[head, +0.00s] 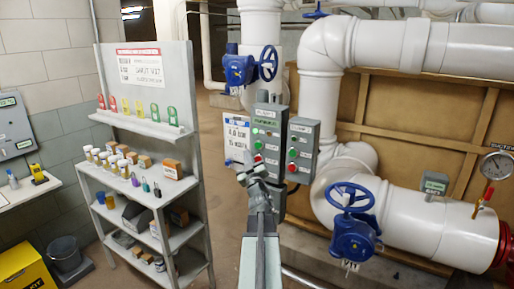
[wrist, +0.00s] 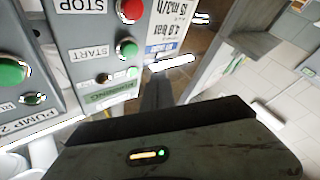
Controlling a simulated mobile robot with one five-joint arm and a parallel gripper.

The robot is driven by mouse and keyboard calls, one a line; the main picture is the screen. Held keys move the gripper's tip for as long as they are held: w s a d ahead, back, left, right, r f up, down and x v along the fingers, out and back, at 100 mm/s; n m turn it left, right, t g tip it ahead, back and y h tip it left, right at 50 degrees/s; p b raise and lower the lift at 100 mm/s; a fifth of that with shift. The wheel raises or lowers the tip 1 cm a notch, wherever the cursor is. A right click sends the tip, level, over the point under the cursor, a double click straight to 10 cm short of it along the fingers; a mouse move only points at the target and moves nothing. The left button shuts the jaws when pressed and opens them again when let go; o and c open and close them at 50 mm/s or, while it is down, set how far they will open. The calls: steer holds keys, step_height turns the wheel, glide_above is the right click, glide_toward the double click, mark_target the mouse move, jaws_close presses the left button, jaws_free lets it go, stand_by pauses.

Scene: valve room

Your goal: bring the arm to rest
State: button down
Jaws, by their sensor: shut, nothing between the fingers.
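My arm reaches up from the bottom middle of the head view. My gripper (head: 249,165) is shut and empty, in front of the lower part of a grey pump control box (head: 268,118). In the wrist view, which is upside down, the same box (wrist: 98,45) has a red STOP button (wrist: 130,10) and a green START button (wrist: 126,48). The dark gripper (wrist: 157,90) points toward the box's edge. I cannot tell whether it touches the box.
A second control box (head: 301,150) stands just right. White pipes (head: 425,215) with a blue handwheel valve (head: 352,220) fill the right side. A grey shelf (head: 190,190) with padlocks and small goods stands left. A yellow box (head: 25,270) and a bucket (head: 67,256) are at lower left.

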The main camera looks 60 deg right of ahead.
stand_by(0.4)
steer(key=w+a+f+n+t+y, duration=0.3)
steer(key=w+a+y, duration=0.5)
steer(key=w+a, duration=2.1)
steer(key=w+a+f+g+y, duration=0.15)
steer(key=a+f, duration=0.25)
steer(key=a, duration=0.6)
steer(key=w+a+f+g+y, duration=0.15)
steer(key=a+f, duration=0.35)
steer(key=a, duration=0.6)
steer(key=s+a+f+g+y, duration=0.1)
steer(key=s+a+f+g, duration=0.25)
steer(key=a+f, duration=0.35)
steer(key=s+a+f+g+y, duration=0.2)
steer(key=s+a+f+g, duration=0.15)
steer(key=a+f, duration=0.35)
steer(key=s+a+f+g, duration=0.1)
steer(key=s+g, duration=0.1)
steer(key=s, duration=0.3)
steer(key=s+a+f+g+y, duration=0.1)
steer(key=s+f+g, duration=0.1)
steer(key=s, duration=0.4)
steer(key=s+a+f+n+g, duration=0.1)
steer(key=s+a+g, duration=0.1)
steer(key=s, duration=0.3)
steer(key=shift+s+f+g+y, duration=0.3)
steer(key=shift+f+g, duration=0.1)
steer(key=shift+g, duration=0.4)
